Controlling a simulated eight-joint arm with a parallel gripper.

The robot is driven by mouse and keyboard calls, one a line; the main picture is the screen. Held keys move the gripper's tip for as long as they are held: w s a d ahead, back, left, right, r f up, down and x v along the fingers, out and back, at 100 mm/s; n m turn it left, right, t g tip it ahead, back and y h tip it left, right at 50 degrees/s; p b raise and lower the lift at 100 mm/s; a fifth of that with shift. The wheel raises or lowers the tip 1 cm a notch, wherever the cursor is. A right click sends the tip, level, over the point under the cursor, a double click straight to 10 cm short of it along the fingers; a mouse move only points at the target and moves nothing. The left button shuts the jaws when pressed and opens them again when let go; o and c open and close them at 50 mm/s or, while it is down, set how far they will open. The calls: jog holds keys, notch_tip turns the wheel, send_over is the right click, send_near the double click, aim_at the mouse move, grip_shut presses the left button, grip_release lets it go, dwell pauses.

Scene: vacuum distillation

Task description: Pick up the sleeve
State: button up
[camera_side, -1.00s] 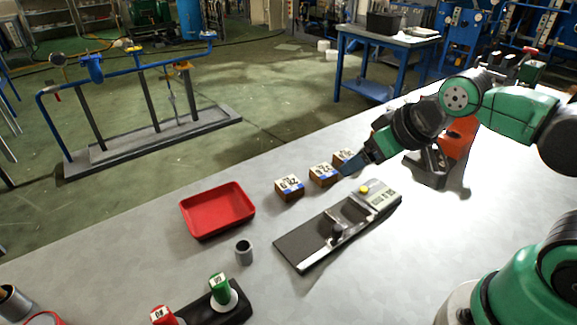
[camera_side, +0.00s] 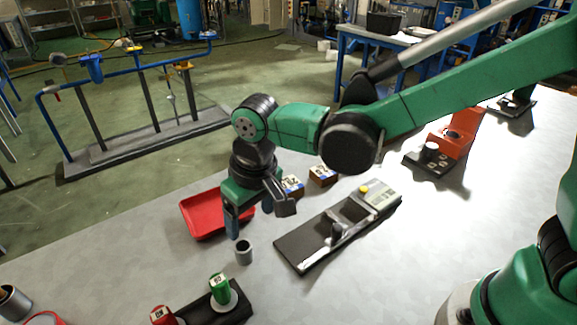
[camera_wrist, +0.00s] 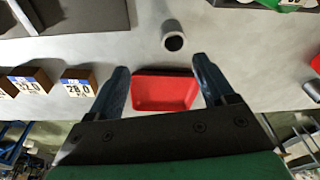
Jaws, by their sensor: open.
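The sleeve looks to be the small grey hollow cylinder (camera_side: 244,254), standing upright on the table in front of the red tray (camera_side: 190,217). In the wrist view the sleeve (camera_wrist: 173,43) shows its round open top, just beyond and between the fingertips. My gripper (camera_side: 235,228) points down, above and slightly behind the sleeve in the side view. In the wrist view my gripper (camera_wrist: 158,63) is open, with nothing between the fingers touching them. The red tray (camera_wrist: 165,92) shows below, between the fingers.
Labelled wooden blocks (camera_side: 322,175) stand right of the tray. A dark board with a metal rail (camera_side: 310,250) lies to the right. A black holder with a green-capped and a red-capped piece (camera_side: 228,307) is in front. Bare table surrounds the sleeve.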

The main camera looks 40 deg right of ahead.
aim_at(243, 245)
jog(key=shift+s+a+f, duration=0.1)
jog(key=shift+a+f, duration=0.65)
jog(key=shift+a, duration=0.1)
jog(key=shift+w+a+f, duration=0.1)
jog(key=shift+w+f, duration=0.1)
jog(key=shift+f, duration=1.2)
jog(key=shift+w+f, duration=0.15)
jog(key=shift+f, duration=1.25)
grip_shut()
